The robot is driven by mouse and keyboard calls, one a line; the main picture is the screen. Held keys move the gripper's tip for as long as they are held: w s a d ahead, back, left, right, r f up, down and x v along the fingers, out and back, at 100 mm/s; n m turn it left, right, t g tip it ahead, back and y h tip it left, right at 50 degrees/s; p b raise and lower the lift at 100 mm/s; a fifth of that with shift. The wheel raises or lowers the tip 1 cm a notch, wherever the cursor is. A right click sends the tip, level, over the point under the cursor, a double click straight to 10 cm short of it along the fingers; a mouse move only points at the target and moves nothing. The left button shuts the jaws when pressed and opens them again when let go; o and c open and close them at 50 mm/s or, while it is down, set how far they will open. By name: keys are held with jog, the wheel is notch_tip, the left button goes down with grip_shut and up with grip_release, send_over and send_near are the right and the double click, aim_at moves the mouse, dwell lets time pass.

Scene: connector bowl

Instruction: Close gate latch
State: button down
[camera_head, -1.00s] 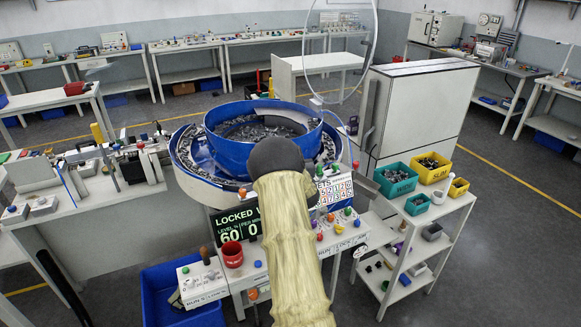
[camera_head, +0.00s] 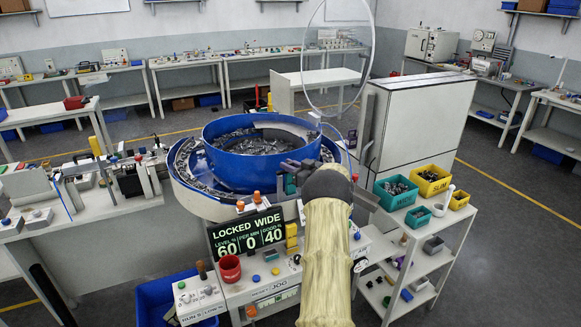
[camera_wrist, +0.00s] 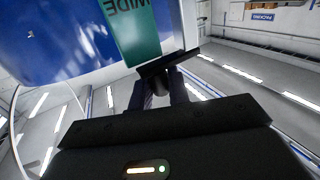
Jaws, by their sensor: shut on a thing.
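The blue feeder bowl (camera_head: 230,160) stands mid-view in the head view, full of small metal parts. A green plate marked WIDE (camera_wrist: 135,30) hangs beside the blue wall (camera_wrist: 60,45) in the wrist view; a teal piece (camera_head: 290,184) shows at the bowl's right front in the head view. My gripper (camera_wrist: 158,90) is shut on a small dark handle (camera_wrist: 159,84), just below a dark bar (camera_wrist: 167,63) by the green plate. In the head view my gripper (camera_head: 296,167) is at the bowl's right front edge, and my arm hides what lies behind it.
A display (camera_head: 247,232) reads LOCKED WIDE, 60, 0, 40. A red cup (camera_head: 230,268) and a button box (camera_head: 200,298) stand in front. Bins, including a yellow one (camera_head: 432,180), top a shelf cart at right. A tall cabinet (camera_head: 418,125) stands behind it.

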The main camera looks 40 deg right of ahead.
jog(key=shift+w+n+y, duration=0.1)
jog(key=shift+n+y, duration=0.3)
jog(key=shift+y, duration=0.1)
jog(key=c, duration=1.4)
grip_release()
jog(key=b+v, duration=0.5)
jog(key=v, duration=1.2)
jog(key=shift+d+r, duration=0.1)
jog(key=shift+d, duration=0.1)
